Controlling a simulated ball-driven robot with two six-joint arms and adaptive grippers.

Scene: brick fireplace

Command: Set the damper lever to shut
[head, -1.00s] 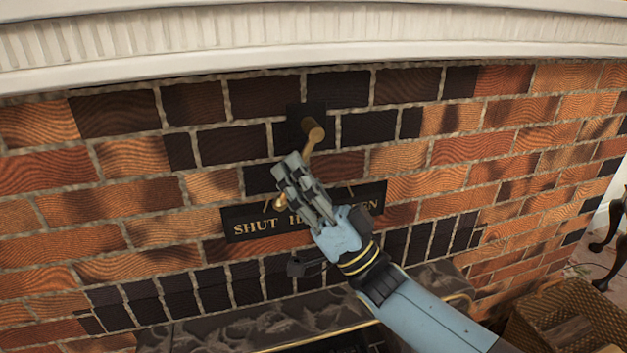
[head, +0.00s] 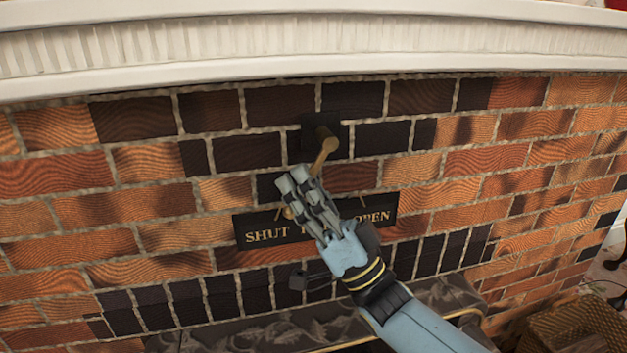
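The brass damper lever (head: 324,155) hangs from a dark wall mount (head: 308,140) on the brick. It slants down and to the left, and its lower part is hidden behind my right gripper. A small brass bit (head: 288,212) shows at the gripper's left edge, near the SHUT end. The dark label plate (head: 243,226) reads SHUT at left and OPEN at right; its middle word is mostly covered. My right gripper (head: 295,183) lies in front of the lever and plate. Its grey fingers are close together; their grip and contact are unclear. My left gripper is out of view.
A white mantel ledge (head: 300,65) runs across above the lever. A wicker basket (head: 575,335) stands at lower right. The brick wall on either side is clear.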

